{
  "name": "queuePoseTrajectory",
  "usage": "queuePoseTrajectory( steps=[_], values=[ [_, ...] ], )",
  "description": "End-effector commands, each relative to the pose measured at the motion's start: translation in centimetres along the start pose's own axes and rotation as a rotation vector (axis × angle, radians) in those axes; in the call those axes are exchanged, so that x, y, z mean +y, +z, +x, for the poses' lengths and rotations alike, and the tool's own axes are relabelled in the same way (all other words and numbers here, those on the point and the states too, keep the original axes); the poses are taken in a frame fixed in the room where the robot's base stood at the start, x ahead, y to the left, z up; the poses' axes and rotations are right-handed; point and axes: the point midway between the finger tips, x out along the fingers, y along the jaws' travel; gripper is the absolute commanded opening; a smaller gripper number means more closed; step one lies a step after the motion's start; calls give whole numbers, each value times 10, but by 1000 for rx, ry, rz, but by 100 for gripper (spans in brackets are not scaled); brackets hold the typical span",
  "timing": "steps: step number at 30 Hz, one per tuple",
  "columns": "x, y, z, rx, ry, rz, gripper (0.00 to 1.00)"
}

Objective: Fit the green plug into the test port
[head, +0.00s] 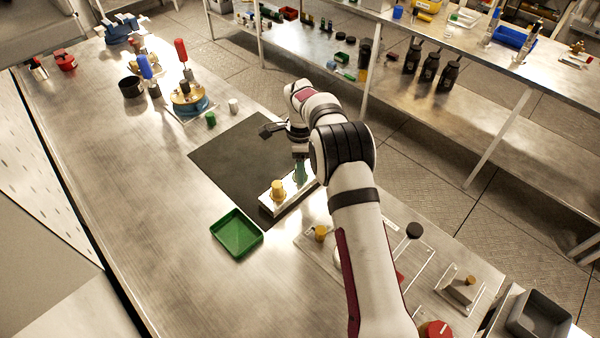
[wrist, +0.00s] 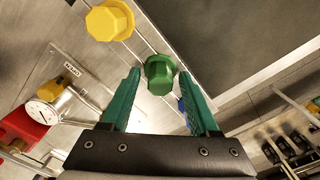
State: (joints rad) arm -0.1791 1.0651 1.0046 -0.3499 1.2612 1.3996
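The green plug (wrist: 160,74) shows in the wrist view as a faceted green knob on the pale strip. It lies between my gripper's two green fingertips (wrist: 160,72), with a narrow gap on each side. My gripper is open. In the head view my gripper (head: 300,171) points down over the far end of the white block (head: 267,204) on the dark mat; the fingers and arm hide the plug there. A yellow plug (head: 278,188) stands upright on the near end of that block, also seen in the wrist view (wrist: 110,20). I cannot tell which fitting is the test port.
A green tray (head: 237,233) lies at the mat's near-left edge. A blue piece (wrist: 182,105) is partly hidden behind the right finger. A small green cylinder (head: 210,119) and a white one (head: 233,105) stand by the pump fixture (head: 190,100). The left bench is mostly clear.

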Motion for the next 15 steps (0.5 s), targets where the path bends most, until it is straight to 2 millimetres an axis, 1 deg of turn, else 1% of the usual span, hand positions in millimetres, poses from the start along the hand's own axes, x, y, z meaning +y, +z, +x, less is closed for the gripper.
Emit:
queuePoseTrajectory(
  steps=[1, 5, 6, 8, 9, 10, 15],
  values=[
    [0, 0, 0, 0, 0, 0, 50],
    [0, 0, 0, 0, 0, 0, 27],
    [0, 0, 0, 0, 0, 0, 20],
    [0, 0, 0, 0, 0, 0, 9],
    [0, 0, 0, 0, 0, 0, 2],
    [0, 0, 0, 0, 0, 0, 0],
    [0, 0, -1, 0, 0, 0, 0]
  ],
)
